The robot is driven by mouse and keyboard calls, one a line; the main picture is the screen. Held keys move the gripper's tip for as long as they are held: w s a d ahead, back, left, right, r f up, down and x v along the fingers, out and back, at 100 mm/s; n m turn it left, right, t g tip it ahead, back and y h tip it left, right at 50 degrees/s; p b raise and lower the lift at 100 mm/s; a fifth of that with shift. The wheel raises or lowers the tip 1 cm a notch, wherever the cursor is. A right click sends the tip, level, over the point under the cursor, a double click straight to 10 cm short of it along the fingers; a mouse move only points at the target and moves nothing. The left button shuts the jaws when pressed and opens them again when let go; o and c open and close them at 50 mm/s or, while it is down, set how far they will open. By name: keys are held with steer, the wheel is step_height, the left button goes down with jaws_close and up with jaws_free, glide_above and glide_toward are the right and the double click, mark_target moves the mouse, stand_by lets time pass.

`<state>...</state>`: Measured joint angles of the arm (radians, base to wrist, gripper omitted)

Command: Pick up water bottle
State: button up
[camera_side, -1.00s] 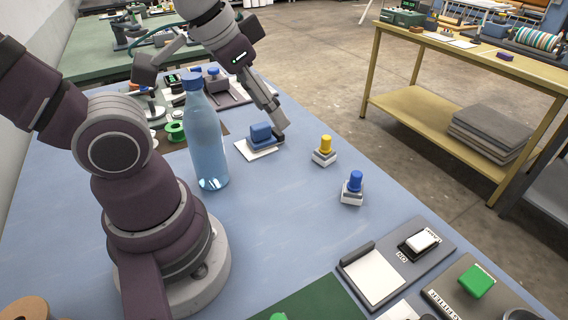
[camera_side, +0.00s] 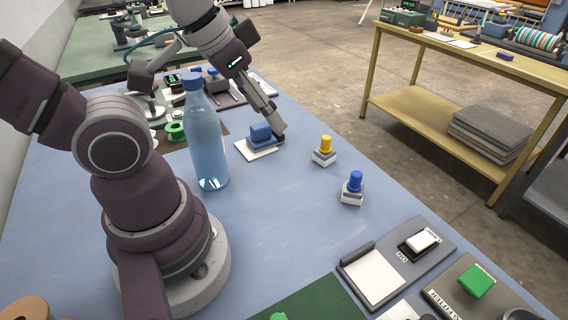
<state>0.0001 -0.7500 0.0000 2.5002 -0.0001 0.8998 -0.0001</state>
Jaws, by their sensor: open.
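The water bottle (camera_side: 208,145) is clear blue with a blue cap and stands upright on the blue table (camera_side: 270,215), close to my arm's base. My gripper (camera_side: 278,136) points down beyond the bottle and to its right, apart from it. Its fingertips are low, beside a blue block-shaped stamp (camera_side: 261,134) on a white sheet. The gap between the fingers is hard to make out from this angle, but the gripper holds nothing that I can see.
A yellow-topped stamp (camera_side: 325,150) and a blue-topped stamp (camera_side: 354,188) stand to the right of the bottle. A green spool (camera_side: 175,131) is just behind it. The table's middle is clear.

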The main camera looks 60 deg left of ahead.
steer(key=o, duration=0.3)
steer(key=shift+o, duration=0.2)
step_height(320, 180, up, 6)
steer(key=n+g+y, duration=0.5)
steer(key=n+g, duration=0.1)
steer(key=n, duration=1.2)
glide_above(194, 91)
steer(key=d, duration=0.2)
steer(key=x, duration=1)
steer(key=shift+w+f, duration=0.2)
steer(key=shift+w, duration=0.1)
